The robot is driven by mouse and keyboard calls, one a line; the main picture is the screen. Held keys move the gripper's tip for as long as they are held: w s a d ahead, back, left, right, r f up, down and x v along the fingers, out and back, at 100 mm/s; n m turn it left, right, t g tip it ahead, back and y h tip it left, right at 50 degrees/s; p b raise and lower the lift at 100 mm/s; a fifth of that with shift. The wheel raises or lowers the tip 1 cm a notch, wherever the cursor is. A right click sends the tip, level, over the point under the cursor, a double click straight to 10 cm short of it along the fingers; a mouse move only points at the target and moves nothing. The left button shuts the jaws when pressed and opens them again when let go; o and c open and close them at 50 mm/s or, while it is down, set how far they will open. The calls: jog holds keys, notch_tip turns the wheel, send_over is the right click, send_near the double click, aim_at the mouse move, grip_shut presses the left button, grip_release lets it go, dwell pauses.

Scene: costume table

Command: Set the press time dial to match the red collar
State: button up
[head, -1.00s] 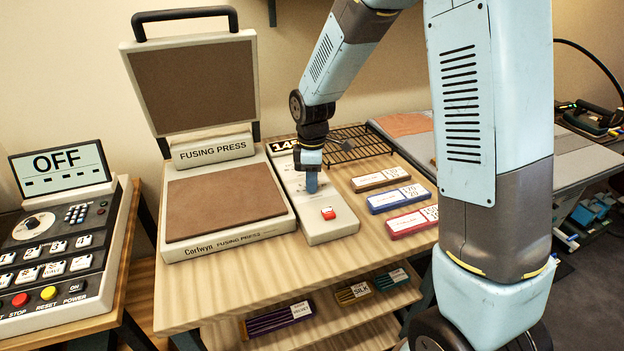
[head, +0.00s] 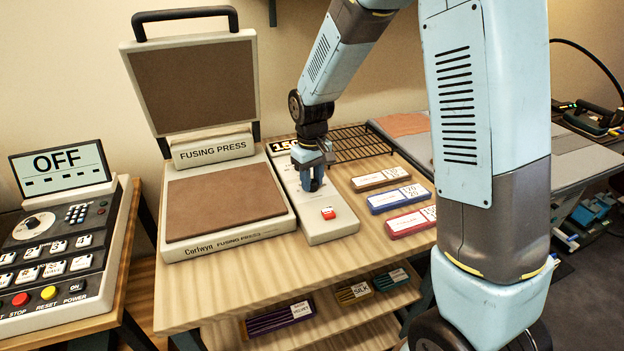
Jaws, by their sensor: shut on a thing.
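The fusing press (head: 224,213) stands open on the wooden table, its lid tilted up. Its long pale control panel (head: 330,230) runs along its right side, with a red button near the front. My gripper (head: 311,186) points down at the middle of this panel, shut on a dial there. The fingers hide the dial and its marks, and I cannot tell which dial it is. A black display (head: 282,146) at the panel's back shows digits starting with 15, the rest hidden by my wrist. A red labelled block (head: 408,222) lies right of the panel; its print is only partly readable.
A blue block (head: 398,199) and a brown block (head: 381,179) lie behind the red one. A black wire rack (head: 360,143) is at the back. A control console (head: 60,245) with an OFF screen stands left. Labelled bundles lie on the shelf below.

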aim_at(312, 181)
jog(key=m, duration=0.4)
jog(key=shift+w+r+m, duration=0.1)
jog(key=shift+m, duration=0.2)
dwell(0.3)
jog(key=o, duration=1.1)
jog(key=shift+c, duration=0.2)
notch_tip(312, 181, up, 14)
jog(key=shift+f, duration=0.2)
